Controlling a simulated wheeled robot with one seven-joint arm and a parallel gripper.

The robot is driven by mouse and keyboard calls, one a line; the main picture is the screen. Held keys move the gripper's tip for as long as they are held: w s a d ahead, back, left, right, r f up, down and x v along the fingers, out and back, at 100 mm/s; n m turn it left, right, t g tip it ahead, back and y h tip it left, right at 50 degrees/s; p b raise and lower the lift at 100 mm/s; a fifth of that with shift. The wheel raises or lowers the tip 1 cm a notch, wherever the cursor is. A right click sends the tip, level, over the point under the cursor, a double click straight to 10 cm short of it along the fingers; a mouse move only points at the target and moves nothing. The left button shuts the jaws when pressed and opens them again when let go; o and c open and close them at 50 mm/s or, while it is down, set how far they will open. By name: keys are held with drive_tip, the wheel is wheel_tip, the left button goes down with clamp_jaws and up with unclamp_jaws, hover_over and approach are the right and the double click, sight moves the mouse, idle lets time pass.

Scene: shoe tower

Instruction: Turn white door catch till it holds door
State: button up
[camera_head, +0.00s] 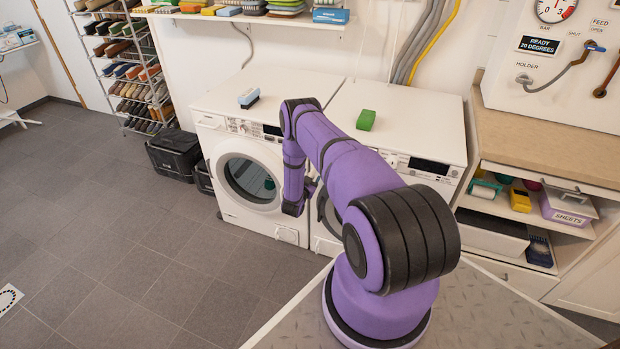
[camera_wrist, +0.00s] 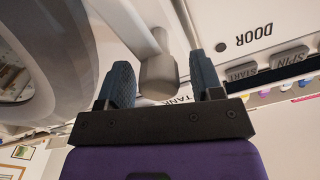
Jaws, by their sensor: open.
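In the wrist view my gripper (camera_wrist: 161,66) is open, with one dark blue finger on each side of the pale catch (camera_wrist: 158,76). The catch has a blunt, rounded end on a lighter arm that runs up and left. It stands between the fingers with a visible gap to each; I cannot tell its depth. The round door (camera_wrist: 45,60) with a grey rim is at the left of the wrist view. In the head view my arm hides the catch and most of the gripper, in front of two white washing machines (camera_head: 262,225).
The wrist view shows a "DOOR" label (camera_wrist: 240,37) and START and SPIN buttons (camera_wrist: 290,59) right of the fingers. A blue-and-white brush (camera_head: 249,98) and a green block (camera_head: 366,120) lie on the machines.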

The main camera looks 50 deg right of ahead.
clamp_jaws()
drive_tip(key=shift+n, duration=0.4)
drive_tip(key=n, duration=0.4)
drive_tip(key=shift+w+n, duration=0.15)
drive_tip(key=shift+n, duration=0.15)
drive_tip(key=n, duration=0.5)
drive_tip(key=shift+f+n, duration=0.15)
drive_tip(key=shift+n, duration=0.15)
drive_tip(key=shift+a, duration=0.1)
unclamp_jaws()
